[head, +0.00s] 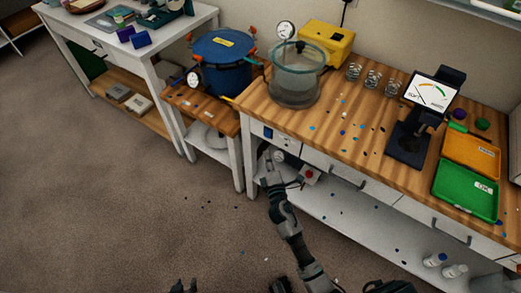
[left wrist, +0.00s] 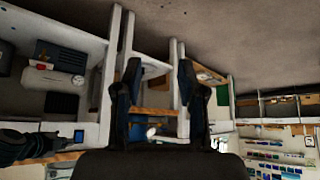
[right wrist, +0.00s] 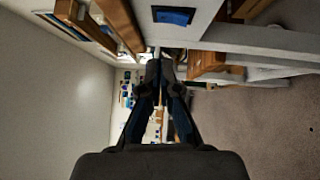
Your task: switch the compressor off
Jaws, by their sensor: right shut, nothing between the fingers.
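A pale unit with a red button (head: 309,174), which looks like the compressor, is under the wooden bench, mostly hidden by the bench and my right arm. A pale unit with a round dial and a red part also shows in the left wrist view (left wrist: 54,78). My right gripper (head: 277,156) is shut and empty at the bench's front left, just below a blue switch panel (head: 267,132). The blue panel also shows in the right wrist view (right wrist: 173,16), apart from the shut fingers (right wrist: 160,62). My left gripper (left wrist: 159,75) is open and empty, low over the floor.
A blue pressure pot (head: 222,62) stands on a low wooden stand left of the bench. A clear chamber (head: 297,75), yellow box (head: 328,43), glasses, gauge stand and trays (head: 467,190) occupy the bench top. The floor (head: 110,200) at left is clear.

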